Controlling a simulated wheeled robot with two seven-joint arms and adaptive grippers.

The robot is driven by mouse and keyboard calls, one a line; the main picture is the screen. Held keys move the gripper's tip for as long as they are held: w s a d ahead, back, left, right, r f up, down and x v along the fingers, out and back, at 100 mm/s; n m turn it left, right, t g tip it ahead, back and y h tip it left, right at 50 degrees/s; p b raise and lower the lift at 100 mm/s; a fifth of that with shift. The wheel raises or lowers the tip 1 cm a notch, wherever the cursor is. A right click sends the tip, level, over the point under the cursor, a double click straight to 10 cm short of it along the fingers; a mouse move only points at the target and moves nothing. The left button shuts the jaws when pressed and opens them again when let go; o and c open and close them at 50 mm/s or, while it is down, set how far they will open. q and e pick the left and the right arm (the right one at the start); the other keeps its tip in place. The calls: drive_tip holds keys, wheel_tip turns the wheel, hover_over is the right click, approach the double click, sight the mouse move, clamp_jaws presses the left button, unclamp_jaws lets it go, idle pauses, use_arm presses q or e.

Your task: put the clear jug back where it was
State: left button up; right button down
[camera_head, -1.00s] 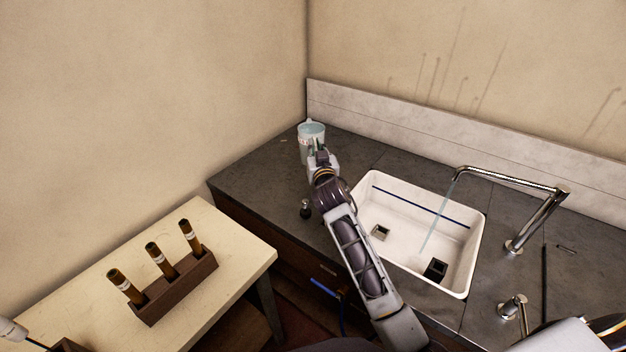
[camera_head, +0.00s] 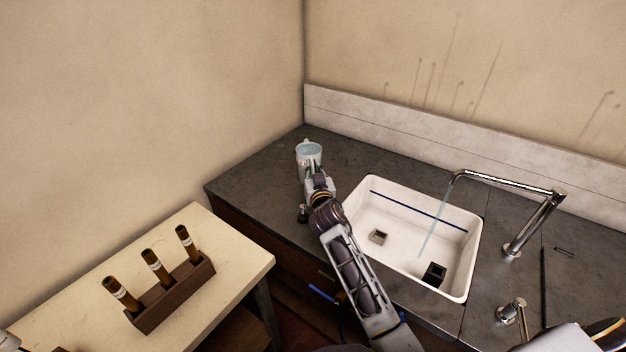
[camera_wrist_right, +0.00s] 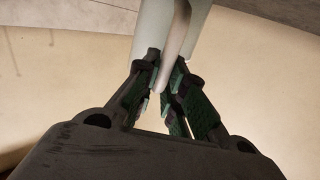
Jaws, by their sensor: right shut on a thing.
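The clear jug (camera_head: 308,152) is pale and see-through, and stands roughly upright at the far left of the dark counter, near the wall corner. My right gripper (camera_head: 316,180) is on its near side, shut on its handle. In the right wrist view the handle (camera_wrist_right: 178,45) runs between the two fingertips (camera_wrist_right: 166,85), with the jug's pale body (camera_wrist_right: 155,25) beyond. The gripper and wrist hide the jug's lower part, so I cannot tell whether its base touches the counter.
A white sink (camera_head: 400,205) with a running tap (camera_head: 535,215) lies right of my arm. A small dark knob-like thing (camera_head: 303,214) is close by my wrist. A cream table (camera_head: 225,235) holds a wooden rack (camera_head: 175,295) at the left. The counter behind the sink's left is clear.

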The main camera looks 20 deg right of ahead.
drive_tip(key=shift+f, duration=1.65)
drive_tip(key=c, duration=1.9)
unclamp_jaws()
drive_tip(key=shift+f, duration=0.2)
drive_tip(key=o, duration=0.4)
drive_tip(key=shift+s, duration=0.15)
